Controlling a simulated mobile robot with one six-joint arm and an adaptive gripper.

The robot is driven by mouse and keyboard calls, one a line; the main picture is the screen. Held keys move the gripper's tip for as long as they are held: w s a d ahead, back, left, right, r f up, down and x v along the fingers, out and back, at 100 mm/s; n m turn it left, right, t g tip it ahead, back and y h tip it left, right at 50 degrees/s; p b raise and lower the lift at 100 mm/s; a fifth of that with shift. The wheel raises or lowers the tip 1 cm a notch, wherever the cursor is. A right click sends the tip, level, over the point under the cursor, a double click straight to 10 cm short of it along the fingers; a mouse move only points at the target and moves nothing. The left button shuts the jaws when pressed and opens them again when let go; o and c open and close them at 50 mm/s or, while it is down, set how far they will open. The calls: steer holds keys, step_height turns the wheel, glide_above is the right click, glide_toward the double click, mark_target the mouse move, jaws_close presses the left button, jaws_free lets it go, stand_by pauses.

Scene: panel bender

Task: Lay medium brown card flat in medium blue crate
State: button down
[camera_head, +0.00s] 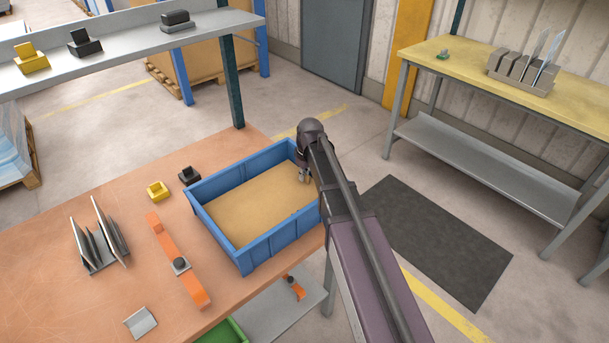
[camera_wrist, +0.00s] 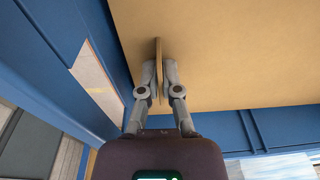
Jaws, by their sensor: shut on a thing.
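The blue crate (camera_head: 285,239) stands on the orange-brown table. The brown card (camera_head: 250,203) lies flat, or nearly so, inside it and covers most of the floor. My gripper (camera_head: 304,176) is over the crate's right end, inside the rim. In the wrist view, my gripper (camera_wrist: 160,80) is shut on a thin brown upright tab (camera_wrist: 158,58) that seems to belong to the card, whose broad face (camera_wrist: 230,50) spreads beyond the fingers. The blue crate wall (camera_wrist: 60,70) is close on the left. Whether the card touches the floor everywhere cannot be told.
A black block (camera_head: 189,175), a yellow block (camera_head: 158,191), an orange strip (camera_head: 178,262) and a rack of plates (camera_head: 100,245) stand left of the crate. A shelf (camera_head: 130,45) overhangs the table's back. A green crate (camera_head: 228,333) is lower down.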

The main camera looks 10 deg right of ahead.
steer(key=shift+f, duration=0.2)
stand_by(0.4)
steer(key=c, duration=0.7)
jaws_free()
